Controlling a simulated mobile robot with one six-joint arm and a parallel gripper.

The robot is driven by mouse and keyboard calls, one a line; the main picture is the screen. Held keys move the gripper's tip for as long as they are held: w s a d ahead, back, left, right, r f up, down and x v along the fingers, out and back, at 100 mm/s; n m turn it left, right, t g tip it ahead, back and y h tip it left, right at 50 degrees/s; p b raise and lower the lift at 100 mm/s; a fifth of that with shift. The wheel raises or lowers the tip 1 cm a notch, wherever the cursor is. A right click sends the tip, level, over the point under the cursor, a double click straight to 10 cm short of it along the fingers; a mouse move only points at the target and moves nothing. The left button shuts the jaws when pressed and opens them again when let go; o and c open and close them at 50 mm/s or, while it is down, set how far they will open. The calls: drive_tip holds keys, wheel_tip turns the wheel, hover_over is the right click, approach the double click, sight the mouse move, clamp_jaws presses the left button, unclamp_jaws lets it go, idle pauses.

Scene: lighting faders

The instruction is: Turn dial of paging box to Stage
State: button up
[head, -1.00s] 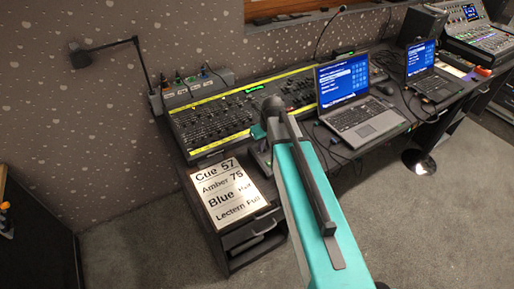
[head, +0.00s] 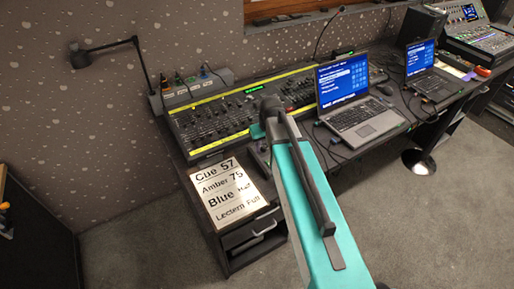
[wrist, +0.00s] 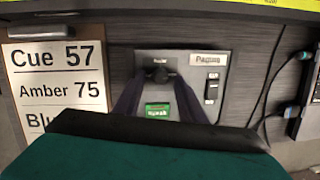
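The paging box is a grey panel (wrist: 145,62) in the middle of the wrist view, with a white "Paging" label (wrist: 208,59). Its round black dial (wrist: 160,74) sits near the top of the panel; the pointer direction and the small wording above it are too blurred to read. A small green lit display (wrist: 158,110) is below the dial, its text unclear. My gripper (wrist: 157,84) is open, with its dark fingers apart on either side of the dial and display; whether they touch the dial cannot be told. In the head view my arm largely hides the gripper and box.
A cue sheet (wrist: 58,82) lies left of the box, and a black rocker switch (wrist: 211,88) is on its right side. Cables (wrist: 282,85) lie farther right. The fader desk (head: 212,122) is behind, and a laptop (head: 345,95) stands to the right.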

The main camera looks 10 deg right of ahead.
drive_tip(key=shift+w, duration=0.1)
drive_tip(key=shift+r, duration=0.2)
drive_tip(key=shift+r, duration=0.15)
drive_tip(key=b+v, duration=0.2)
drive_tip(key=v, duration=1.1)
drive_tip(key=shift+s, duration=0.25)
idle(0.3)
